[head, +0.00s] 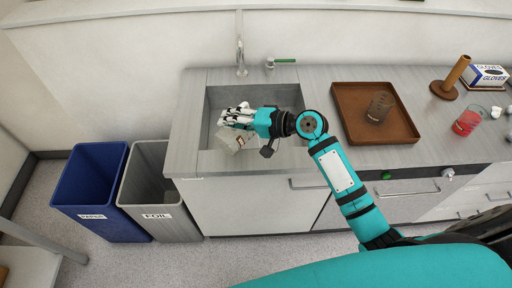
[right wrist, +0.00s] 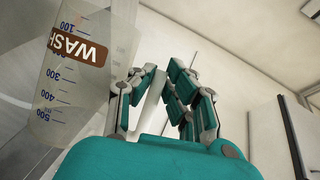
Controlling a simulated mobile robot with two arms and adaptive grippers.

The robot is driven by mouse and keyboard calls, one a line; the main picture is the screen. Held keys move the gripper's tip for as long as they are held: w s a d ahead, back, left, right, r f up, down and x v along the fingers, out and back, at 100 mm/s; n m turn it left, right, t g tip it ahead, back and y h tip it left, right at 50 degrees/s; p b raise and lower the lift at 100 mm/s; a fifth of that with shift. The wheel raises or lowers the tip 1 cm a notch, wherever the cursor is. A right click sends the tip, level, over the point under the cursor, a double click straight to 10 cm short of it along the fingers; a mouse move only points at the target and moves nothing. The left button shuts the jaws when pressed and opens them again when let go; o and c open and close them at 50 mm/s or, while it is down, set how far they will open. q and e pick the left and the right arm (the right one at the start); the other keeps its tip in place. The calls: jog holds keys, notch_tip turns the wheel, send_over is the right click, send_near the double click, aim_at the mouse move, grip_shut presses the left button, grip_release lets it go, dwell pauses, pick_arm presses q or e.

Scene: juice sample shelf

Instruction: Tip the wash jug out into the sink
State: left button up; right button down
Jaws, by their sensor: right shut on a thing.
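The wash jug (head: 238,139) is a clear plastic jug, tilted over the sink (head: 282,97) near its left front. In the right wrist view the jug (right wrist: 72,80) shows a brown WASH label and a printed scale, upper left beside the fingers. My right gripper (head: 236,116) is shut on the jug, above it in the head view. In the right wrist view its fingers (right wrist: 165,90) close around a pale bar; I cannot tell if this is the handle. I cannot see any liquid leaving the jug. My left gripper is not in view.
A faucet (head: 241,62) stands behind the sink. A brown tray (head: 352,133) with a beaker (head: 379,107) sits right of it. A beaker of red liquid (head: 466,123), a wooden stand (head: 442,89) and a glove box (head: 485,75) are farther right. Blue (head: 88,190) and grey (head: 160,200) bins stand left.

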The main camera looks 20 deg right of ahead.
jog(key=shift+w+d, duration=0.2)
jog(key=shift+d, duration=0.05)
jog(key=s+a+n+h+p, duration=0.4)
jog(key=a+n+p, duration=0.15)
jog(key=p, duration=0.35)
jog(key=shift+s+a+f+n+t+h+b, duration=0.3)
jog(key=shift+s+a+f+n+t+h, duration=0.25)
jog(key=shift+a+f+n, duration=0.55)
jog(key=shift+s+a+f+n+t+h+b, duration=0.3)
jog(key=shift+a+f+n+t+h, duration=0.3)
jog(key=shift+f, duration=0.95)
jog(key=shift+s+a+f+n+t+h+b, duration=0.4)
jog(key=shift+a+f+n+t, duration=0.4)
jog(key=shift+f, duration=0.5)
